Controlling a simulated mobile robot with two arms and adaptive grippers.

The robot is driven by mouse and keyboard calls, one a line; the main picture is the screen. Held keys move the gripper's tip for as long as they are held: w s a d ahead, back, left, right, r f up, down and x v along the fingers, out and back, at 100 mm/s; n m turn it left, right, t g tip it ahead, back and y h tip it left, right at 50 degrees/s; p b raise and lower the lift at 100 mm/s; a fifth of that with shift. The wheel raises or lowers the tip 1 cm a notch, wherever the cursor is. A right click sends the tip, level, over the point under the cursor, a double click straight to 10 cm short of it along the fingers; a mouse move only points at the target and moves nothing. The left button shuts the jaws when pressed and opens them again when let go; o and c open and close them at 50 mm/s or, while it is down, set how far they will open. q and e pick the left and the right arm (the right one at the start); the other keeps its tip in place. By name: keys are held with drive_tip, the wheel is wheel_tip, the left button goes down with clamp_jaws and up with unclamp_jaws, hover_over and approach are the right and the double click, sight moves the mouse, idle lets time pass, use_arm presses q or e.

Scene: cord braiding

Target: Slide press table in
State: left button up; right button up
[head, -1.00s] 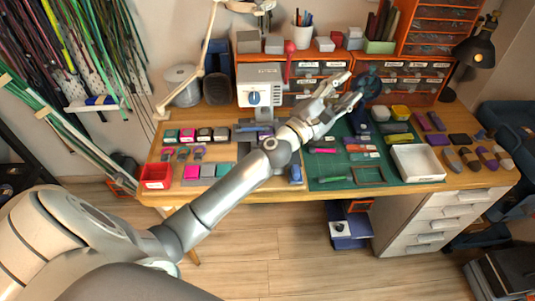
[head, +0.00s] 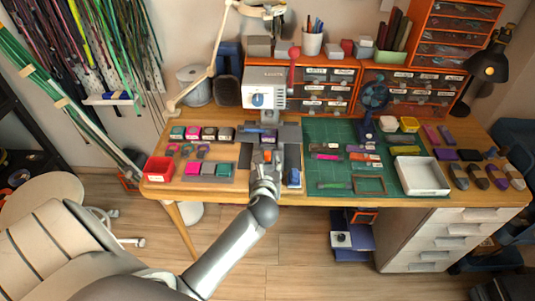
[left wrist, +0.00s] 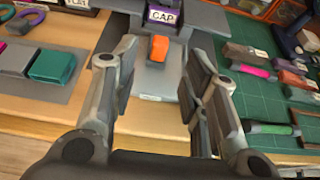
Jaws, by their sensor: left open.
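The press (head: 264,98) is a pale box with a blue dial and a red lever, standing at the back of the bench. In front of it, low down, is the grey press table (left wrist: 152,80), with an upright orange piece (left wrist: 159,47) on it and a "CAP" label behind. The orange piece also shows in the head view (head: 267,156). My left gripper (head: 266,168) is open at the bench's front edge. In the left wrist view its fingers (left wrist: 160,62) stand to either side of the press table, apart from the orange piece. My right gripper is out of view.
A green cutting mat (head: 320,132) with tools lies to the right, with a white tray (head: 420,175) on it. Coloured blocks and a red bin (head: 158,169) lie to the left. A small blue-and-white block (head: 293,178) stands close right of the gripper.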

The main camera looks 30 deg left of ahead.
use_arm(q)
approach(268, 141)
drive_tip(key=shift+w+a+f, duration=0.25)
drive_tip(key=shift+w+f, duration=0.15)
drive_tip(key=shift+f, duration=0.2)
drive_tip(key=shift+w+a+f, duration=0.2)
drive_tip(key=shift+w+f, duration=0.2)
drive_tip(key=shift+f, duration=0.2)
clamp_jaws()
drive_tip(key=w, duration=0.1)
drive_tip(key=w+a, duration=0.2)
drive_tip(key=w, duration=0.1)
drive_tip(key=shift+a+f, duration=0.1)
drive_tip(key=shift+a, duration=0.15)
drive_tip(key=shift+s, duration=0.1)
unclamp_jaws()
drive_tip(key=shift+d, duration=0.1)
drive_tip(key=shift+s+d+r, duration=0.25)
drive_tip(key=shift+s+d, duration=0.05)
drive_tip(key=shift+s, duration=0.15)
drive_tip(key=v, duration=1.1)
